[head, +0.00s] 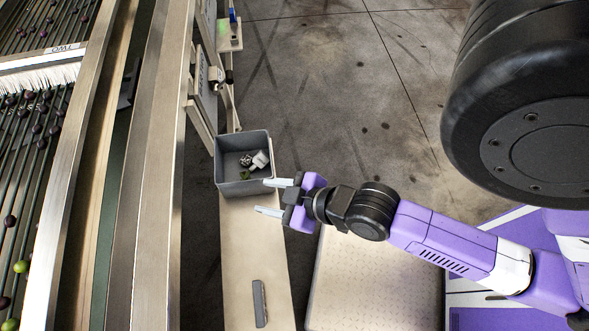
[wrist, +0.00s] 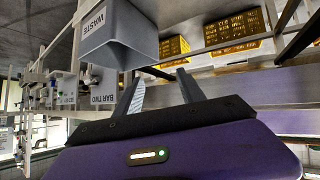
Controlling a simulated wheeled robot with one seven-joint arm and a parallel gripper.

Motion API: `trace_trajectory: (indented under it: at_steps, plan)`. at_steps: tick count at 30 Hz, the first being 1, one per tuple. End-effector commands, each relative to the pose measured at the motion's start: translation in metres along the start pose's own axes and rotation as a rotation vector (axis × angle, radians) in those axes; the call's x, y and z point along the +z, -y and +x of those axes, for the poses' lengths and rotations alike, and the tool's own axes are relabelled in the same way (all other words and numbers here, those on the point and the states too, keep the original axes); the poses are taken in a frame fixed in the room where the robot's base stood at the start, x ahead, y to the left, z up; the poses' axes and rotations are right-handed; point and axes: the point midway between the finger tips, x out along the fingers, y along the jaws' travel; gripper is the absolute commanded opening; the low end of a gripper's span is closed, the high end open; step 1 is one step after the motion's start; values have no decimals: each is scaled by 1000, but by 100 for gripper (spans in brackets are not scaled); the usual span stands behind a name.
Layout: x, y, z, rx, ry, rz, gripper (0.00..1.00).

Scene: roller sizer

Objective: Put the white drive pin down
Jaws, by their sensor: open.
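The white drive pin (head: 261,159) appears to be the white piece lying in a grey bin in the head view, among other small parts. The bin (head: 226,178) stands at the far end of a narrow beige bench. It also shows in the wrist view, labelled WASTE (wrist: 118,50), where its inside is hidden. My gripper (head: 268,197) is open, with nothing between its fingers, just outside the bin's near right corner. In the wrist view my gripper (wrist: 162,90) also shows its two fingers spread and empty.
The beige bench (head: 240,250) is mostly clear, with a dark grey bar (head: 259,303) near its front. A roller machine with metal rails (head: 160,200) runs along the left. Yellow crates (wrist: 235,30) show in the wrist view. Open concrete floor (head: 340,110) lies behind my arm.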

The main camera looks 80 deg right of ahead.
Motion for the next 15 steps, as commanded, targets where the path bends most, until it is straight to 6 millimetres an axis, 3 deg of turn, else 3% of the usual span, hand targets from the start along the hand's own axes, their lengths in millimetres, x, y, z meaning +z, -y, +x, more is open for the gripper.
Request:
trace_trajectory:
  at_steps: [3, 9, 15]
  plan:
    - [-11, 15, -46, -34, -120, 22, 46]
    - [-41, 26, -106, -112, -296, 68, 46]
    - [-55, 30, -130, -155, -366, 92, 46]
